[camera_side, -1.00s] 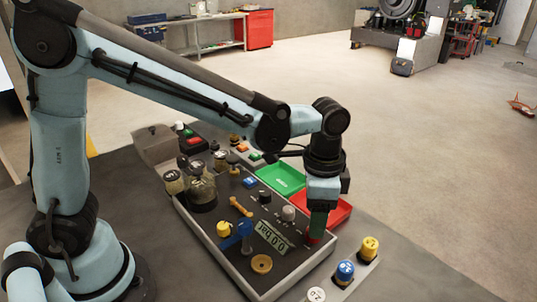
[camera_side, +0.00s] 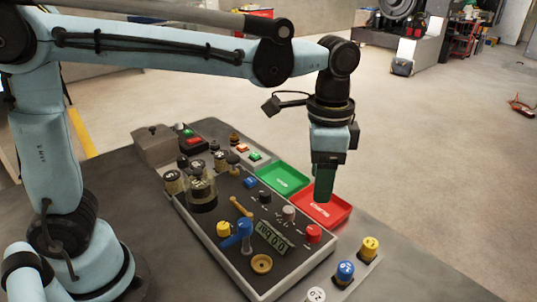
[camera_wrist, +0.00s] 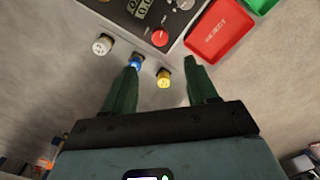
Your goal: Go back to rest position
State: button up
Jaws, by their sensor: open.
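A red tray (camera_side: 338,217) and a green tray (camera_side: 296,181) lie beside the panel. Yellow (camera_side: 369,245), blue (camera_side: 344,271) and white (camera_side: 315,294) knobs stand at its near right. A glass jar (camera_side: 202,190) stands on the panel's left. The air above is clear.

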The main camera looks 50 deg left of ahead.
jog(key=shift+a, duration=0.1)
jog(key=s+a+f+n+t, duration=0.1)
jog(key=s+a+n+t, duration=0.2)
jog(key=a, duration=0.4)
jog(key=s+a+f+n+t, duration=0.2)
jog(key=s+a+n+t, duration=0.2)
jog(key=a+n, duration=0.2)
jog(key=shift+a+f, duration=0.25)
jog(key=shift+a, duration=0.9)
